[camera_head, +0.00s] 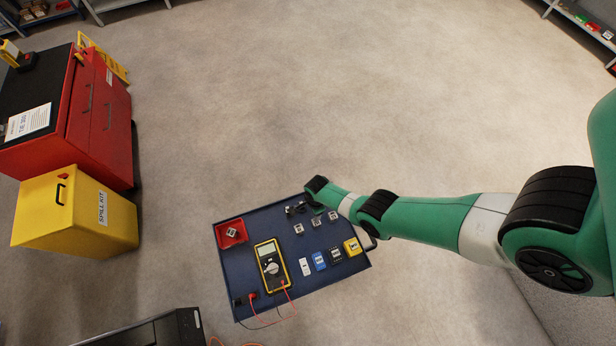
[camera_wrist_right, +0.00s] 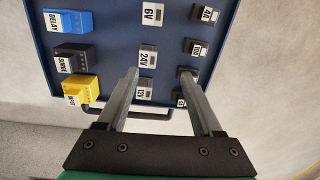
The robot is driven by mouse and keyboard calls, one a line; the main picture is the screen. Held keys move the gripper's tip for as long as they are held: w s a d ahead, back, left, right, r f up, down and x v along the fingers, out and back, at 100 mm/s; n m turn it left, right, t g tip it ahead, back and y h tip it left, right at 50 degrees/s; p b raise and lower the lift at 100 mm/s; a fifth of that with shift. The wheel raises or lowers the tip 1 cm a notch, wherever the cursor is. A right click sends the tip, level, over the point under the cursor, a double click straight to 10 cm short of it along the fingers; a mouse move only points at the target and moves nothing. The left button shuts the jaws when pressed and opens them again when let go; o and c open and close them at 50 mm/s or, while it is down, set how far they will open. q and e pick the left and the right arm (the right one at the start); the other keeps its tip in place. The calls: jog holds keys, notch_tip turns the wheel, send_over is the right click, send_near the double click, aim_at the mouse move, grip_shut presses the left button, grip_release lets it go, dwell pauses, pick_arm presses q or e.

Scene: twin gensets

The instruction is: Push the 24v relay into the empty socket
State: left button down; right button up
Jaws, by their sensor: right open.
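The 24V relay (camera_wrist_right: 147,60) is a small light block with a white label, in a row between the 6V block and the 12V block. It also shows on the blue tray in the head view (camera_head: 316,222). My right gripper (camera_wrist_right: 162,76) is open and empty above the tray. Its left fingertip is beside the 24V relay and overlaps its edge in the wrist view; I cannot tell whether they touch. The right fingertip is near the 10A block. No empty socket can be made out. My left gripper is not in view.
The blue tray (camera_head: 240,300) also holds a yellow multimeter (camera_head: 270,268), a red bin (camera_head: 231,233), the 6V block (camera_wrist_right: 151,16), the 12V block (camera_wrist_right: 145,90), a blue DELAY block (camera_wrist_right: 68,21) and a yellow block (camera_wrist_right: 80,93). A handle (camera_wrist_right: 150,115) edges the tray.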

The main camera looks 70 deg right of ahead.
aim_at(316, 224)
jog(key=shift+s+a+f+m+g, duration=0.1)
jog(key=shift+s+a+m+g, duration=0.1)
jog(key=shift+s, duration=0.3)
jog(key=shift+s+a+f+m+g, duration=0.1)
jog(key=shift+s+a, duration=0.05)
jog(key=shift+s, duration=0.35)
notch_tip(316, 224, down, 10)
jog(key=b, duration=1)
jog(key=shift+w, duration=0.1)
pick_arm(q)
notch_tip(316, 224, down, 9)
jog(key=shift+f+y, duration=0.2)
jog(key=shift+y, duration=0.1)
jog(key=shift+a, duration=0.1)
pick_arm(e)
jog(key=shift+c, duration=0.3)
grip_shut()
